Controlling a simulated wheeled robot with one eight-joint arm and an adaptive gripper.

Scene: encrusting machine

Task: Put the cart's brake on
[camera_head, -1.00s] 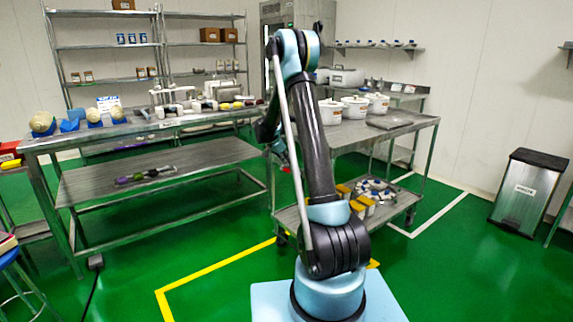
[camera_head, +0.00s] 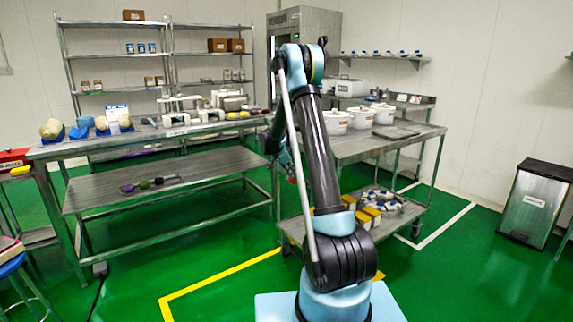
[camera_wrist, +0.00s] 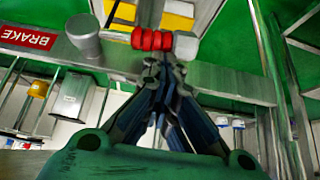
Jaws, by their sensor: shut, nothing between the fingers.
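The cart (camera_head: 362,146) stands right of my arm in the head view, with white pots on its top. In the wrist view, a red "BRAKE" label (camera_wrist: 28,38) sits on a metal bar of the cart (camera_wrist: 225,84). A red ribbed grip (camera_wrist: 152,40) with a pale end (camera_wrist: 186,46) sticks out near the bar, right of a round metal knob (camera_wrist: 85,35). My gripper (camera_wrist: 164,62) is shut and empty, its fingertips just below the red grip in the picture. Whether they touch it, I cannot tell.
The cart's lower shelf (camera_head: 402,222) carries yellow-and-white containers (camera_head: 371,214) and a round cluster of parts. A long steel table (camera_head: 160,182) stands at left. A bin (camera_head: 537,203) stands at right. Green floor is open between cart and bin.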

